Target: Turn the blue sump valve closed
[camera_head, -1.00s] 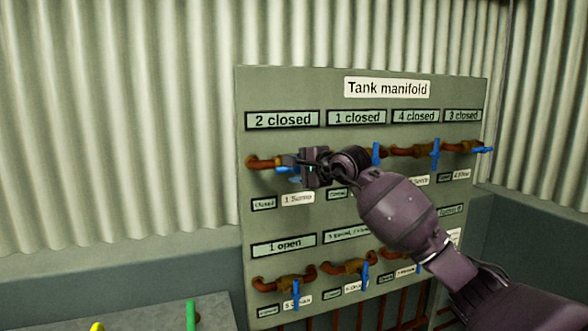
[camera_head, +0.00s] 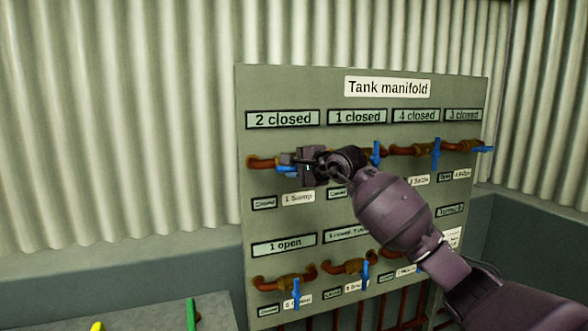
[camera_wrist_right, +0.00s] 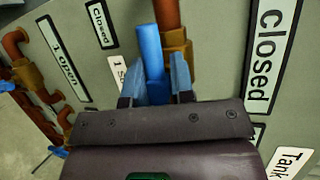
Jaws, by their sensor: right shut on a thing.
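The blue sump valve handle (camera_head: 286,158) sits at the top left of the tank manifold panel (camera_head: 400,225), above the label "1 Sump" (camera_head: 298,198). My right gripper (camera_head: 292,164) is at this handle and covers part of it in the head view. In the right wrist view the blue handle (camera_wrist_right: 150,50) lies between the two fingers of my right gripper (camera_wrist_right: 156,80), which is shut on it. The brass valve body (camera_wrist_right: 178,55) and rusty pipe are just beside the handle. The handle's exact angle is hard to tell. My left gripper is not in view.
Other blue handles stand close by in the top row, such as one (camera_head: 376,153) to the right, partly behind my right arm. A lower row has more blue handles (camera_head: 296,293). A grey surface with a green handle (camera_head: 191,314) is at the lower left.

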